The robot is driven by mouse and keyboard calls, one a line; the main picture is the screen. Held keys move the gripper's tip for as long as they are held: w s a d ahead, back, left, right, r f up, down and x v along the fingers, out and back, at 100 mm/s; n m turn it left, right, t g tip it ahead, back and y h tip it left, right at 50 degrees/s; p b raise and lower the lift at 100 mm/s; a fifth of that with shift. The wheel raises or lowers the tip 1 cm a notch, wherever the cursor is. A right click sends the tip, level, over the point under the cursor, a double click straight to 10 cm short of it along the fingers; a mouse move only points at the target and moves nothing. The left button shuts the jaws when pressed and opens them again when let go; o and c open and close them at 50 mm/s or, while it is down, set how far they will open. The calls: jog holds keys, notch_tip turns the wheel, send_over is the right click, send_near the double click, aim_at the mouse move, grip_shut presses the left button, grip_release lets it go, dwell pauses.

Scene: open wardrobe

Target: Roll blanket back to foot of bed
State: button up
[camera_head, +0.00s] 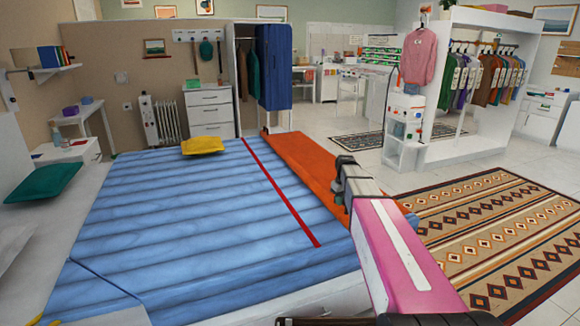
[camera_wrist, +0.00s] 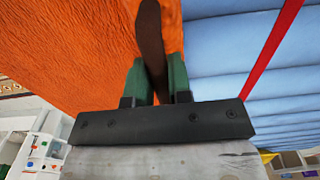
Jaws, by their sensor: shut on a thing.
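The orange blanket (camera_head: 305,160) lies across the right end of the blue bed (camera_head: 190,220), its long edge running roughly along a thin red strip (camera_head: 278,188). The strip stays uncovered on the blue cover, a little left of the blanket. My gripper (camera_wrist: 157,72) is at the blanket's near part; in the head view my arm hides much of it. In the wrist view its two green fingers close on a dark brown, narrow upright piece, which looks like a shaded fold of the blanket. The orange cloth (camera_wrist: 75,50) also fills the wrist view's upper left.
A yellow pillow (camera_head: 202,145) lies on the bed's far edge and a green pillow (camera_head: 42,182) at the left. A patterned rug (camera_head: 490,235) covers the floor right of the bed. A clothes rack (camera_head: 480,85) and a blue-doored wardrobe (camera_head: 273,65) stand behind.

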jog(key=shift+w+d, duration=0.4)
jog(key=shift+d, duration=0.55)
jog(key=shift+w+d, duration=0.45)
jog(key=shift+d, duration=0.5)
jog(key=shift+w+d, duration=0.4)
jog(key=shift+d, duration=0.55)
jog(key=shift+w+d, duration=0.5)
jog(key=shift+d, duration=0.75)
jog(key=shift+w+d, duration=0.55)
jog(key=shift+d, duration=0.65)
jog(key=shift+w+d, duration=0.5)
jog(key=shift+d, duration=0.75)
jog(key=shift+d, duration=0.1)
jog(key=shift+w+d, duration=0.5)
jog(key=shift+d, duration=0.7)
jog(key=shift+w+d, duration=0.5)
jog(key=shift+d, duration=0.7)
jog(key=shift+w+d, duration=0.5)
jog(key=shift+d, duration=0.8)
jog(key=shift+w+d, duration=0.35)
jog(key=shift+d, duration=0.45)
jog(key=shift+w+d, duration=0.35)
jog(key=shift+d, duration=0.45)
jog(key=shift+w+d, duration=0.35)
jog(key=shift+d, duration=0.45)
